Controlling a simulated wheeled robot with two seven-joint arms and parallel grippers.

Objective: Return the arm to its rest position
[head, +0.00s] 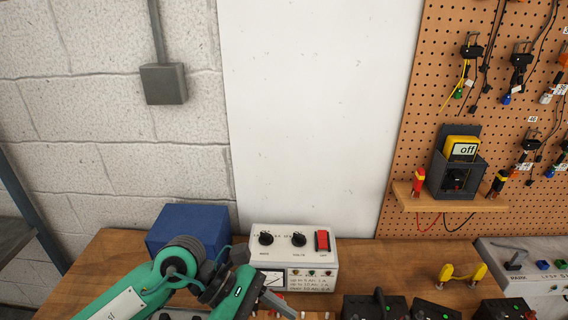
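My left arm (150,290), green with dark grey joints, comes in from the lower left over the wooden bench. My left gripper (278,303) is at the bottom of the view, in front of the white instrument box with two black knobs and a red switch (293,240). A grey finger shows there, but I cannot tell whether the gripper is open or shut, or whether it holds anything. My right arm and gripper are not in view.
A blue box (190,222) stands behind my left arm. Several black boxes (374,306) line the front. A yellow handle-shaped piece (463,272) and a grey panel (522,258) are at right. A shelf (450,203) carries a yellow meter (461,148). Bare bench (385,257) shows in the middle.

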